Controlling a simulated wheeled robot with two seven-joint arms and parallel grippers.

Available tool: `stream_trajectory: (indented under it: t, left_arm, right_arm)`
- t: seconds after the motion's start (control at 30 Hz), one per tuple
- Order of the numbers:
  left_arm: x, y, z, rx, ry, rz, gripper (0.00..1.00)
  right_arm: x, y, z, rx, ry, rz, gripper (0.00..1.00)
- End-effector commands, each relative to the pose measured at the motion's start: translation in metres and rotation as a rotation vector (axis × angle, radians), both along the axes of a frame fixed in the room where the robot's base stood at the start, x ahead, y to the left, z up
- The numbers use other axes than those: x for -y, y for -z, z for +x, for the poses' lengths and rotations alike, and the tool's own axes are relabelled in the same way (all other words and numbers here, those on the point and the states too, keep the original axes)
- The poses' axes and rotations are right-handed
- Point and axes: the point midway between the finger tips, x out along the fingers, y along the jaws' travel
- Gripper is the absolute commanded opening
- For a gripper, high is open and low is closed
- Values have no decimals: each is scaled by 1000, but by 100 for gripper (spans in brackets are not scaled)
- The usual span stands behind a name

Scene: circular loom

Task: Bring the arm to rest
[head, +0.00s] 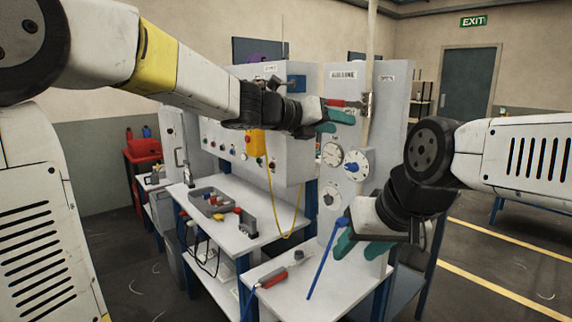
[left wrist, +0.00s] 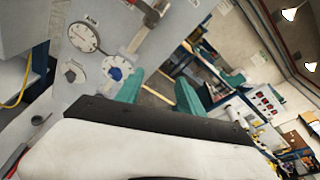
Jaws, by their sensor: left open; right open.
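My left gripper (head: 333,120) is in front of the grey panel (head: 391,100), near its top. Its teal fingers are apart with nothing between them in the left wrist view (left wrist: 160,92). A red-handled part (head: 343,103) and a metal latch (head: 368,104) show just beyond the fingers in the head view. My right gripper (head: 360,246) is lower, in front of the panel's lower part and above the bench. Its teal fingers look apart. A thin blue rod (head: 325,262) slants down beside them; I cannot tell whether it touches them.
The panel carries dials (head: 332,154) and a blue knob (head: 355,168). A red-handled tool (head: 273,280) lies on the front bench (head: 262,270). A grey tray (head: 199,201) of small parts sits on the bench to the left. A yellow cable (head: 270,195) hangs from the control box. Open floor lies at the right.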

Motion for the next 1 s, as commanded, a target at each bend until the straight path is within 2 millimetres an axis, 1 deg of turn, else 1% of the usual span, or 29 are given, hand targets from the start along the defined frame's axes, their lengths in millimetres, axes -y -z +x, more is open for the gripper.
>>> stream_trajectory:
  t: [0.03, 0.07, 0.1, 0.17, 0.2, 0.27, 0.3, 0.37, 0.4, 0.43, 0.5, 0.6, 0.7, 1.0]
  left_arm:
    - [-14, 10, -23, 172, 62, 182, 45]
    - [-23, 17, -35, 272, 105, 294, 45]
    - [-36, 29, -51, 402, 168, 440, 45]
    - [-58, 46, -74, 588, 276, 655, 45]
    - [-74, 59, -88, 704, 353, 794, 45]
    - [-101, 78, -110, 868, 485, 995, 45]
    - [-120, 90, -125, 973, 582, 1123, 45]
    - [-150, 109, -146, 1115, 740, 1302, 45]
    - [-170, 120, -159, 1200, 854, 1408, 45]
    - [-185, 129, -168, 1258, 938, 1479, 45]
    - [-215, 146, -188, 1373, 1135, 1615, 45]
    - [-251, 165, -209, 1486, 1379, 1739, 45]
    - [-271, 175, -220, 1546, 1535, 1796, 45]
    - [-271, 175, -220, 1546, 1535, 1796, 45]
  right_arm:
    - [0, 0, 0, 0, 0, 0, 45]
    - [0, 0, 0, 0, 0, 0, 45]
    - [0, 0, 0, 0, 0, 0, 45]
    - [0, 0, 0, 0, 0, 0, 45]
    - [0, 0, 0, 0, 0, 0, 45]
    - [0, 0, 0, 0, 0, 0, 45]
    - [0, 0, 0, 0, 0, 0, 45]
    - [0, 0, 0, 0, 0, 0, 45]
    - [0, 0, 0, 0, 0, 0, 45]
    - [0, 0, 0, 0, 0, 0, 45]
    - [0, 0, 0, 0, 0, 0, 45]
    - [0, 0, 0, 0, 0, 0, 45]
    - [0, 0, 0, 0, 0, 0, 45]
    - [0, 0, 0, 0, 0, 0, 45]
